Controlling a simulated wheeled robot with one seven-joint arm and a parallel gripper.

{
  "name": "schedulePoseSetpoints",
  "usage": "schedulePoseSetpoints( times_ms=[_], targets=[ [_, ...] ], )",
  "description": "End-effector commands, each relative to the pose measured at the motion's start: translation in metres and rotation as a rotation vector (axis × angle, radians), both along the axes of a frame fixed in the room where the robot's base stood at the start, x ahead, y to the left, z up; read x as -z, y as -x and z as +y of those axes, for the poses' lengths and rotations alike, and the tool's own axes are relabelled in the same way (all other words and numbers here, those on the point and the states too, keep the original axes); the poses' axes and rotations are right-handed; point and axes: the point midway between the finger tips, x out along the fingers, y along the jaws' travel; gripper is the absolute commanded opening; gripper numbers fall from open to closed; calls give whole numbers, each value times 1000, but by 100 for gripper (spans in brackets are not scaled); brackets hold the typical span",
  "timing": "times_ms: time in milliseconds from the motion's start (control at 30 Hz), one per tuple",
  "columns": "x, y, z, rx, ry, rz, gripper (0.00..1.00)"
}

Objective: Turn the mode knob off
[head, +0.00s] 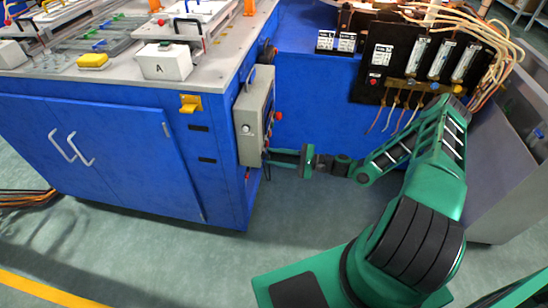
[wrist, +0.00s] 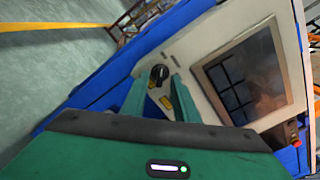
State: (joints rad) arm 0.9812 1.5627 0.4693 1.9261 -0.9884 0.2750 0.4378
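The mode knob (wrist: 158,74) is a round black knob on the pale panel (wrist: 180,48) in the wrist view, beside a dark screen. My gripper (wrist: 160,88) is open, with one green finger on each side of the knob in the picture. I cannot tell whether the fingers touch it or stop short of it. In the head view my gripper (head: 270,157) reaches left to the lower part of the grey control box (head: 250,125) on the blue cabinet's side. The knob is not clearly visible there, and its pointer direction is too small to read.
The blue cabinet (head: 110,155) stands left of my arm. A black gauge panel (head: 420,60) with loose hoses hangs behind my arm. The floor (head: 240,260) in front is clear.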

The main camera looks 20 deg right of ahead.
Motion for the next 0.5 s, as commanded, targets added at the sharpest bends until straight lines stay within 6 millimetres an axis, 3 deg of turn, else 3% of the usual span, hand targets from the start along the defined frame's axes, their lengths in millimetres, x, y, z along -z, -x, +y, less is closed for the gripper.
schedulePoseSetpoints(
  times_ms=[267,500],
  targets=[
    [-1,4,-5,-2,-3,1,27],
    [-1,22,-39,1,-2,1,27]
  ],
)
